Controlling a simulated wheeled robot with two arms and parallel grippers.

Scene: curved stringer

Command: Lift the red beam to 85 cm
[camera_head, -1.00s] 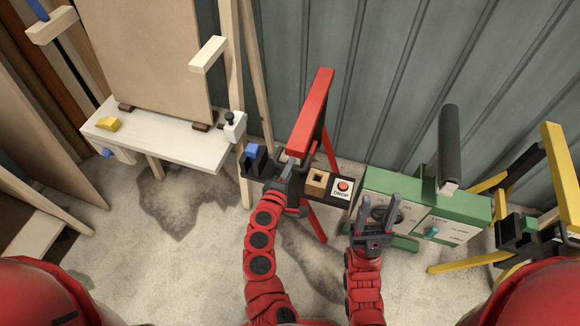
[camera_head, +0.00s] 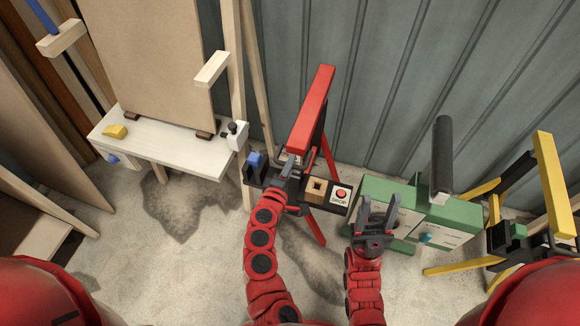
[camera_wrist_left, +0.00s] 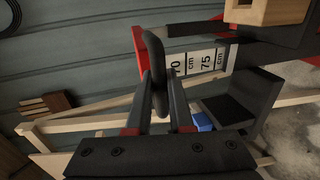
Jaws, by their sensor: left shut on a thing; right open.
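The red beam (camera_head: 311,112) stands out long and tilted in the middle of the head view, on a stand with red legs (camera_head: 329,160). My left gripper (camera_head: 289,168) is at its near lower end, shut on a dark handle (camera_wrist_left: 158,75), which shows between its fingers in the left wrist view. A white scale (camera_wrist_left: 205,62) marked 70 cm and 75 cm shows behind the handle; I cannot read the beam's height from it. My right gripper (camera_head: 378,208) is open and empty in front of the green machine.
A red DROP button (camera_head: 341,193) and a wooden block (camera_head: 316,189) sit right of my left gripper. The green machine (camera_head: 455,212) with a dark roller (camera_head: 442,155) stands right. A yellow stand (camera_head: 555,185) is far right. A white bench (camera_head: 170,145) stands left.

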